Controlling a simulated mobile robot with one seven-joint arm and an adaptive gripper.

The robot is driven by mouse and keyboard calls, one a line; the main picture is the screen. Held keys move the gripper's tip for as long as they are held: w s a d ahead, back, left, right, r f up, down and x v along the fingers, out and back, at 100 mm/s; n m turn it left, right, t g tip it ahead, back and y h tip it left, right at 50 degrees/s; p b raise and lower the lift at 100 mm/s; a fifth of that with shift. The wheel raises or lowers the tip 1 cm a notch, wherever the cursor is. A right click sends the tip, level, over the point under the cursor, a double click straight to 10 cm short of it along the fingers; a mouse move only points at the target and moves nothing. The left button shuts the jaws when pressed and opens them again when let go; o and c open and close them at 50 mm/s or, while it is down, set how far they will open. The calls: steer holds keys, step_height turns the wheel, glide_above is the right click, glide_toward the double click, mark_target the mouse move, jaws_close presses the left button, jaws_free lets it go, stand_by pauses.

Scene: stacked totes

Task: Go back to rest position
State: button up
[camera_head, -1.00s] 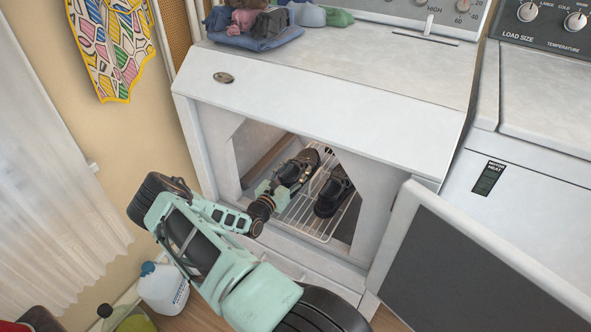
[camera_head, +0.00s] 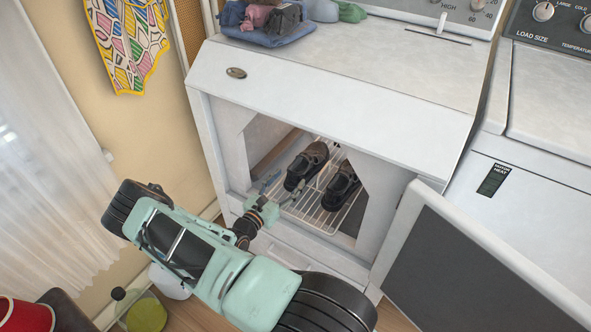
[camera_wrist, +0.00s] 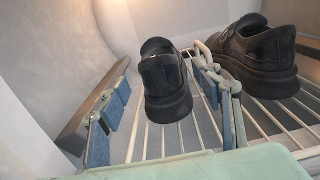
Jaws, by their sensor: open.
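My gripper (camera_head: 277,190) is open and empty at the mouth of the white dryer (camera_head: 300,88), its fingers pointing inward. In the wrist view its two blue-padded fingers (camera_wrist: 165,115) stand apart, with nothing held between them. Two dark shoes rest side by side on a white wire rack inside the dryer: the left shoe (camera_head: 307,165) and the right shoe (camera_head: 342,186). In the wrist view the left shoe (camera_wrist: 165,80) appears beyond the gap between the fingers, and the right shoe (camera_wrist: 258,55) is to the right.
The dryer door (camera_head: 480,265) hangs open at the right. Folded clothes (camera_head: 270,37) lie on top of the dryer. A washer (camera_head: 555,100) stands at the right. A white jug (camera_head: 168,283), a green-filled container (camera_head: 147,314) and a red object (camera_head: 25,316) are at the lower left.

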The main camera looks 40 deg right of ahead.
steer(key=shift+s+a, duration=0.2)
steer(key=shift+a, duration=0.35)
steer(key=shift+r, duration=0.1)
